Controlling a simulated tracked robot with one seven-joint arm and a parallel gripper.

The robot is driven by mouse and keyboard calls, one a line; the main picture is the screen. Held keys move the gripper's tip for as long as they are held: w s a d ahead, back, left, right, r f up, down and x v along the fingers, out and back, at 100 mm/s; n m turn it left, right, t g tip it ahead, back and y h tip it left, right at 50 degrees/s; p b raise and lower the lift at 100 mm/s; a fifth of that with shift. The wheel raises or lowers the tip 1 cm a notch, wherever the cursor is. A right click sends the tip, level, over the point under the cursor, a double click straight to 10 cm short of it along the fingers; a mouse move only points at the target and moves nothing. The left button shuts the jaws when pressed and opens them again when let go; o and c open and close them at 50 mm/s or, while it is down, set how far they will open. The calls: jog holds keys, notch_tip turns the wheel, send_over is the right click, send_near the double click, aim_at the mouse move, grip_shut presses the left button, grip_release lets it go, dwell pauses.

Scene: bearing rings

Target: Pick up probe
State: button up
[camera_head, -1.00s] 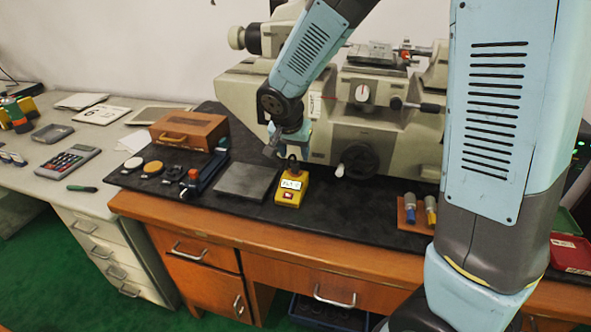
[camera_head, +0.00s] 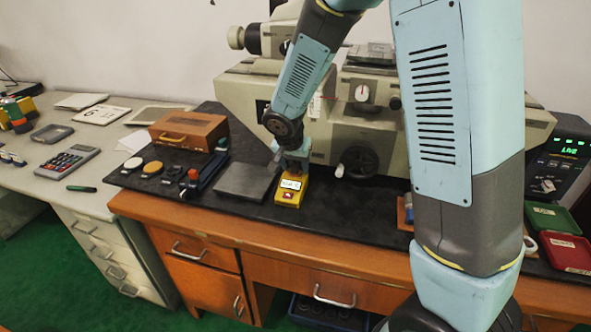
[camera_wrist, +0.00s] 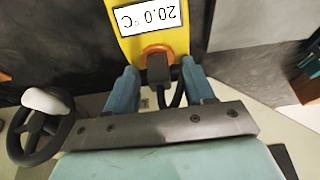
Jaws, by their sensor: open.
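The yellow thermometer unit (camera_head: 290,190) stands on the black mat in front of the large machine. In the wrist view the unit (camera_wrist: 190,25) shows a display reading 20.0 °C, upside down. A dark probe handle (camera_wrist: 158,69) rises from an orange ring (camera_wrist: 176,50) on the unit, with a black cable curving beside it. My gripper (camera_wrist: 160,86) is open, with one blue finger on each side of the handle and gaps visible. In the head view my gripper (camera_head: 296,157) is just behind the unit's display and hides the probe.
A grey flat plate (camera_head: 245,181) lies just left of the unit. The large beige machine (camera_head: 340,110) with a dark handwheel (camera_head: 360,162) stands close behind. A wooden box (camera_head: 190,131) sits further left. The mat right of the unit is mostly clear.

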jog(key=c, duration=0.9)
jog(key=shift+o, duration=0.2)
jog(key=shift+r, duration=0.1)
